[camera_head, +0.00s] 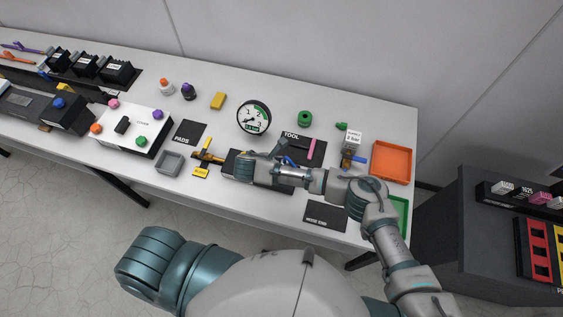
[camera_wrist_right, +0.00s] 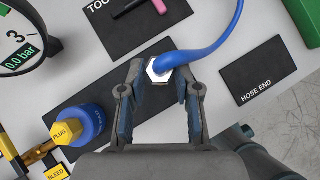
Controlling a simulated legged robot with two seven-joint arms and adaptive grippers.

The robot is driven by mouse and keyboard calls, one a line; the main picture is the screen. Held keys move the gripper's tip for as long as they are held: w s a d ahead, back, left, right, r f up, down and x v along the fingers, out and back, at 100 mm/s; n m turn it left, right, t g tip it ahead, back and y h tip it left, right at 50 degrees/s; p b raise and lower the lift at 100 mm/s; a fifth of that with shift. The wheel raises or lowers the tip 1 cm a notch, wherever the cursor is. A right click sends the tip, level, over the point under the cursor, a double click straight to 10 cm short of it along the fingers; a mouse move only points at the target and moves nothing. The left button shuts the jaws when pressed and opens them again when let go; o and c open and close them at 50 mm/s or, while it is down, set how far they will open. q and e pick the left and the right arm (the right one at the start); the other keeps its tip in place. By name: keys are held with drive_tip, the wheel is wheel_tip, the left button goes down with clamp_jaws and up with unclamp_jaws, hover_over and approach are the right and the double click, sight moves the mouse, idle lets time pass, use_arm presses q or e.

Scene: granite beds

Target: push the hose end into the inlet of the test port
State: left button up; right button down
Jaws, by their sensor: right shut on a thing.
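My right gripper (camera_head: 278,153) reaches left over the table below the gauge. In the wrist view, its fingers (camera_wrist_right: 160,82) are shut on the hose end (camera_wrist_right: 160,68), a silvery hexagonal fitting on a blue hose (camera_wrist_right: 212,45) that curves up and right. A yellow fitting labelled PLUG (camera_wrist_right: 67,132) and a blue round part (camera_wrist_right: 84,124) with unclear lettering sit at lower left in the wrist view, apart from the hose end. In the head view this yellow-and-black fixture (camera_head: 207,157) stands left of my gripper. I cannot make out the port's inlet. My left gripper is out of view.
A round gauge (camera_head: 253,117), reading 0.0 bar in the wrist view, stands behind the gripper. The TOOL mat (camera_head: 318,161) holds a pink item. The HOSE END mat (camera_head: 325,215) is bare. An orange tray (camera_head: 391,162) stands right; a grey tray (camera_head: 169,163) stands left.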

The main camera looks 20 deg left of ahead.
drive_tip(key=shift+f+b, duration=0.95)
drive_tip(key=shift+f, duration=0.95)
drive_tip(key=c, duration=0.7)
unclamp_jaws()
drive_tip(key=shift+c, duration=0.2)
drive_tip(key=shift+r, duration=0.1)
drive_tip(key=p+v, duration=0.4)
drive_tip(key=v, duration=0.1)
drive_tip(key=shift+s, duration=0.1)
